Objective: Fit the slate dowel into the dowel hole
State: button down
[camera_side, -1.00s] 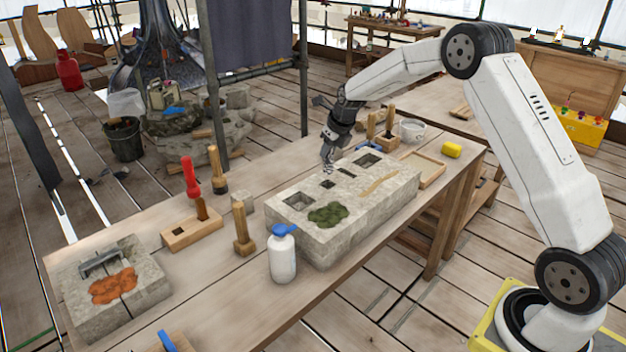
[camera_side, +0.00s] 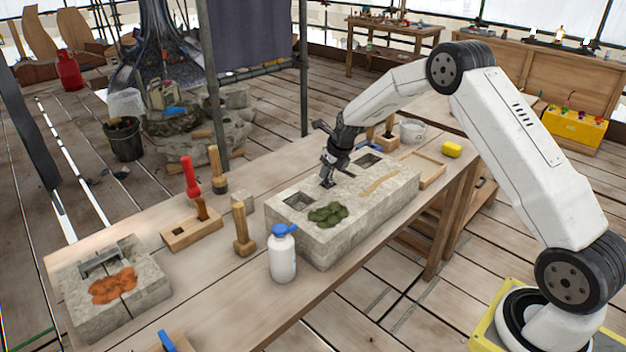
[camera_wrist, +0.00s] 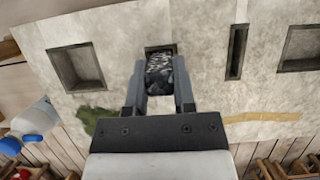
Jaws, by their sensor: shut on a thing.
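My gripper (camera_side: 327,183) is low over the top of the pale stone block (camera_side: 345,238). In the wrist view its two fingers are shut on the slate dowel (camera_wrist: 160,76), a dark grey speckled piece. The dowel hole (camera_wrist: 159,48) is a small square opening whose far edge shows just beyond the dowel. The dowel is over or at this hole, and its lower end is hidden, so I cannot tell how deep it sits. In the side view the gripper covers the hole and the dowel.
The block also has a larger square recess (camera_wrist: 77,67), a narrow slot (camera_wrist: 237,52) and another square recess (camera_wrist: 300,48). Green moss (camera_side: 327,215) lies on its top. A white bottle (camera_side: 282,255) stands in front. A wooden mallet (camera_side: 243,230) stands to the left.

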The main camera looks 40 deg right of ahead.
jog(key=shift+f, duration=0.65)
jog(key=shift+f, duration=0.15)
jog(key=shift+c, duration=2.2)
grip_release()
jog(key=v, duration=1.2)
jog(key=shift+s+a, duration=0.1)
jog(key=shift+s, duration=0.05)
